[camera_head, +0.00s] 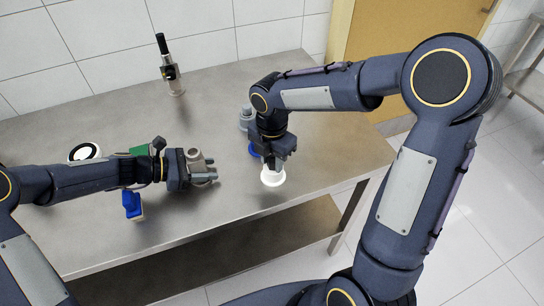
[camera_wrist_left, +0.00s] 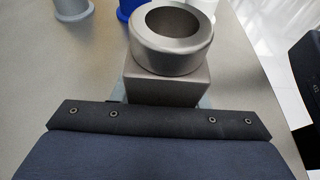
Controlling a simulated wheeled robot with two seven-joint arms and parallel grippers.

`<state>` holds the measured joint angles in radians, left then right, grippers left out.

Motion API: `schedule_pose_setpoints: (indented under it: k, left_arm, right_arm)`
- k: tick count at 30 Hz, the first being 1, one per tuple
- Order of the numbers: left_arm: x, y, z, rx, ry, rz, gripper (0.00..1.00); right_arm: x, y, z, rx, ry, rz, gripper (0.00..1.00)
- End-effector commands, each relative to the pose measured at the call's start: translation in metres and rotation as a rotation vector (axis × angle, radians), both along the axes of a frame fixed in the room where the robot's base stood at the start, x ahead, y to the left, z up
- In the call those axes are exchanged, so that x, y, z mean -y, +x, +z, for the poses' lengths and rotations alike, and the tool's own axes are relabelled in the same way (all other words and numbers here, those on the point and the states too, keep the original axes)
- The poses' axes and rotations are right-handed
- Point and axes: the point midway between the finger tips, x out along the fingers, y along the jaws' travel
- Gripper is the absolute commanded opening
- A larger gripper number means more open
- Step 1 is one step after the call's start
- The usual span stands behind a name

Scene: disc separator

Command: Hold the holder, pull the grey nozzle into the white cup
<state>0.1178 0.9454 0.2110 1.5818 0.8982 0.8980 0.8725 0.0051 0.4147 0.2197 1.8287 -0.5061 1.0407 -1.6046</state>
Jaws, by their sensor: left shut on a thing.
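The holder (camera_head: 196,160), a grey-brown metal block with a ring on top, stands on the table in the head view. My left gripper (camera_head: 203,171) is shut on it from the left. In the left wrist view the holder's ring (camera_wrist_left: 172,38) looks empty, with an open hole. I cannot make out the grey nozzle for certain.
A blue cup (camera_head: 254,150) and a grey cup (camera_head: 246,117) stand behind the white cup. A black-and-white round piece (camera_head: 84,152), a green piece (camera_head: 139,150) and a blue piece (camera_head: 132,204) lie near my left arm. A black-topped device (camera_head: 170,70) stands at the back.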

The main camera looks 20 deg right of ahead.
Motion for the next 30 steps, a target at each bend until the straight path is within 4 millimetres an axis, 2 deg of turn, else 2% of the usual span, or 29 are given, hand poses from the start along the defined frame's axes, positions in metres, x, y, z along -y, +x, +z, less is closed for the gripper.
schedule_pose_setpoints:
  k: [1,4,14,17,30]
  left_arm:
    - [-0.002,-0.001,-0.007,-0.006,0.011,0.0,0.0]
    - [-0.002,-0.001,-0.007,-0.007,0.011,0.001,0.0]
    - [-0.002,-0.001,-0.007,-0.005,0.011,0.001,0.0]
    - [-0.002,-0.001,-0.007,-0.005,0.011,0.001,0.0]
    - [-0.002,-0.001,-0.007,-0.005,0.011,0.001,0.0]
  right_arm:
    - [0.0,0.0,0.0,0.001,0.0,0.0,0.39]
    - [0.0,0.0,0.0,0.001,0.0,0.0,0.52]
    - [0.0,0.0,0.003,0.001,0.0,0.0,0.52]
    - [0.0,0.0,0.015,0.003,0.001,0.0,0.52]
    - [-0.001,-0.001,0.102,0.005,0.002,0.0,0.52]
